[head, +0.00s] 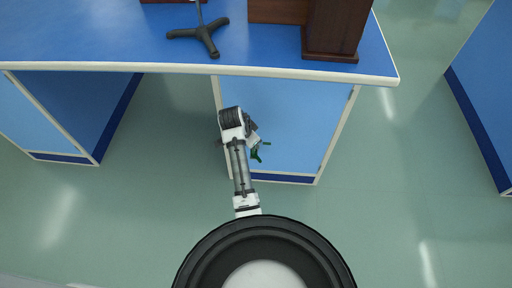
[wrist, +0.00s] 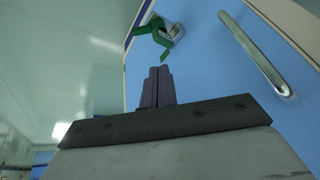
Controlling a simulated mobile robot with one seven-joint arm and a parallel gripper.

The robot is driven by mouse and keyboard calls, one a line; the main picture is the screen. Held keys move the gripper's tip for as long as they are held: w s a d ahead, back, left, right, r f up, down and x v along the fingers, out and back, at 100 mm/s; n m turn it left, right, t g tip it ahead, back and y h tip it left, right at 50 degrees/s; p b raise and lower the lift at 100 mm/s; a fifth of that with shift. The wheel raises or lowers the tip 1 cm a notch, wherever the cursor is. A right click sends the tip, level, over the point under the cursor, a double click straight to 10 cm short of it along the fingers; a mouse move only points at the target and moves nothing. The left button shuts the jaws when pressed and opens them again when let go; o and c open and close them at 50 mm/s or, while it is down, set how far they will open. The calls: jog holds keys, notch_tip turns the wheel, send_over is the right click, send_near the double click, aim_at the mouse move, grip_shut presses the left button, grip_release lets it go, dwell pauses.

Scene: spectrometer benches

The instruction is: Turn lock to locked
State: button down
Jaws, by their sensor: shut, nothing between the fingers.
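The lock is a green lever (wrist: 153,30) on a pale metal plate (wrist: 176,30), near a corner of a blue cabinet door (wrist: 215,75). In the head view the green lever (head: 256,153) shows just past the end of my arm, partly hidden by it. My gripper (wrist: 160,70) is shut and empty, its dark fingers together. The fingertips point toward the lever and look slightly apart from its lower end. The head view hides most of my gripper behind the wrist. I cannot tell from the lever's angle which setting it is in.
A silver bar handle (wrist: 258,55) is on the same door, right of the lock. The blue benchtop (head: 120,35) overhangs the door and carries a dark stand (head: 197,38) and a brown wooden box (head: 335,28). The green floor (head: 385,190) is clear to the right.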

aim_at(256, 156)
jog(key=shift+s+d+f+m+g+h, duration=0.15)
jog(key=shift+s+d+f+m+g, duration=0.2)
jog(key=shift+f, duration=0.25)
jog(key=shift+s+d+f+m+g+h, duration=0.2)
jog(key=shift+d+f+g, duration=0.25)
jog(key=shift+f, duration=0.15)
jog(key=b+x, duration=0.1)
jog(key=x, duration=0.9)
